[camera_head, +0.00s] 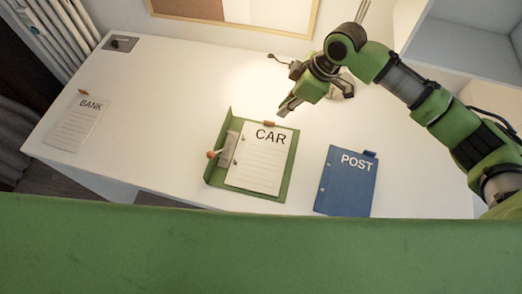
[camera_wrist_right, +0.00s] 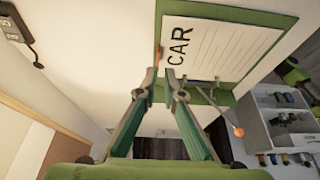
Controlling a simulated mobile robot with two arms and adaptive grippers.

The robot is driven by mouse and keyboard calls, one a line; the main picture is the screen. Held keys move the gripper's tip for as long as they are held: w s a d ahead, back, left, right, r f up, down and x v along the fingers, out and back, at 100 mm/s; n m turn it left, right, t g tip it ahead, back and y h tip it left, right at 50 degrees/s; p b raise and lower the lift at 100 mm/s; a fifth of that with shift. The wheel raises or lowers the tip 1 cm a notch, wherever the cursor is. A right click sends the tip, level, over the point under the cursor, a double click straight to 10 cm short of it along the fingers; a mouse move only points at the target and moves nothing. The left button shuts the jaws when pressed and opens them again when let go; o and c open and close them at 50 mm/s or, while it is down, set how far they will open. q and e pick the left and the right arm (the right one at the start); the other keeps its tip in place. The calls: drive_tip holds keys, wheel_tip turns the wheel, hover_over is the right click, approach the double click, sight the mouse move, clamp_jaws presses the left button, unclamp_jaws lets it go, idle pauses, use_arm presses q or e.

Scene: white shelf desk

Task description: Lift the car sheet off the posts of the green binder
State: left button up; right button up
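The white car sheet (camera_head: 258,165) lies in the open green binder (camera_head: 290,178) on the desk, with its left edge by the binder's metal mechanism (camera_head: 227,150). An orange tab (camera_head: 270,124) sits at the sheet's top edge. The binder's lever has an orange knob (camera_head: 211,154). In the right wrist view the car sheet (camera_wrist_right: 215,48) and the knob (camera_wrist_right: 239,132) lie beyond the fingers. My right gripper (camera_wrist_right: 161,74) is empty, its fingertips a small gap apart, above the desk near the sheet's top edge. I cannot see my left gripper.
A blue post folder (camera_head: 346,182) lies right of the binder. A bank sheet (camera_head: 77,122) lies at the far left of the white desk (camera_head: 160,100). Desk between bank sheet and binder is clear. A shelf (camera_head: 455,50) stands at the right.

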drive_tip(key=x, duration=0.2)
drive_tip(key=shift+a+f, duration=0.15)
drive_tip(key=shift+f, duration=0.2)
drive_tip(key=shift+w+a+f, duration=0.2)
drive_tip(key=shift+f, duration=0.3)
drive_tip(key=p+x, duration=0.1)
drive_tip(key=x, duration=0.3)
drive_tip(key=shift+a+f, duration=0.1)
drive_tip(key=shift+a, duration=0.1)
drive_tip(key=shift+w+a+f, duration=0.1)
drive_tip(key=shift+f, duration=0.1)
use_arm(q)
drive_tip(key=shift+w+r, duration=0.2)
drive_tip(key=shift+r, duration=0.3)
use_arm(e)
clamp_jaws()
use_arm(q)
drive_tip(key=shift+f+b, duration=0.45)
drive_tip(key=shift+b, duration=0.05)
use_arm(e)
wheel_tip(320, 180, up, 10)
use_arm(q)
drive_tip(key=shift+w+f+b, duration=0.1)
drive_tip(key=shift+f+b, duration=0.5)
drive_tip(key=shift+b, duration=0.05)
use_arm(e)
hover_over(272, 122)
drive_tip(key=shift+w+f, duration=0.1)
drive_tip(key=shift+f, duration=2.25)
